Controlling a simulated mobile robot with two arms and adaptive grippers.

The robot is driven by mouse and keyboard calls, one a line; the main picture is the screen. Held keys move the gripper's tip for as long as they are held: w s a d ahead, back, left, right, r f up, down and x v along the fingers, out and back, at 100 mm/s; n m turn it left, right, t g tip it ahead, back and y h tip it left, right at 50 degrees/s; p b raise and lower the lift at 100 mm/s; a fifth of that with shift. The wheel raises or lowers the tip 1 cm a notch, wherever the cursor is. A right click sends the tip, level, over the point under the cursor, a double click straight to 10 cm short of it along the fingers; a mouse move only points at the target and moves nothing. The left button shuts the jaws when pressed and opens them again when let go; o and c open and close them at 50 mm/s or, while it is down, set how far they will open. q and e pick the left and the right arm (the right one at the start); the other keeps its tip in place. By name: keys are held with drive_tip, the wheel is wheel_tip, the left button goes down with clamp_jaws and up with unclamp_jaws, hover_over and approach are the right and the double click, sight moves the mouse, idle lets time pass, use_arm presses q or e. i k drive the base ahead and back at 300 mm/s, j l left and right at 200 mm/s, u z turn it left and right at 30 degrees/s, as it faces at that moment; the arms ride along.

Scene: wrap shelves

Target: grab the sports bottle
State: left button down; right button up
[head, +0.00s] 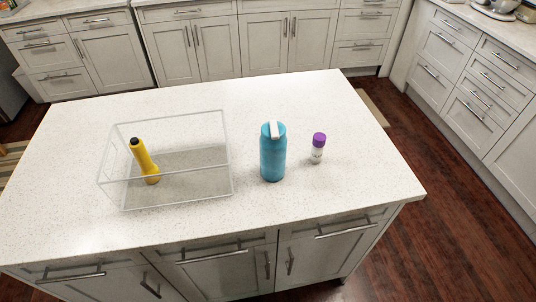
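The sports bottle (272,158) is blue with a white strap or spout on its lid. It stands upright on the white speckled island counter (310,210), right of a clear bin. Nothing touches it. Neither of my grippers shows in the head view.
A clear open bin (175,203) stands left of the bottle, with a yellow flashlight-like object (145,162) leaning inside. A small white bottle with a purple cap (318,148) stands to the right. The counter is clear in front and at the far side. Cabinets (290,45) line the back.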

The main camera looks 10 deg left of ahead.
sight(272, 152)
drive_tip(key=k+l+u, duration=0.15)
drive_tip(key=u, duration=0.2)
drive_tip(key=k+l+u, duration=0.15)
drive_tip(key=l+u, duration=0.25)
drive_tip(key=k+l+u, duration=0.15)
drive_tip(key=u, duration=0.2)
drive_tip(key=k, duration=0.05)
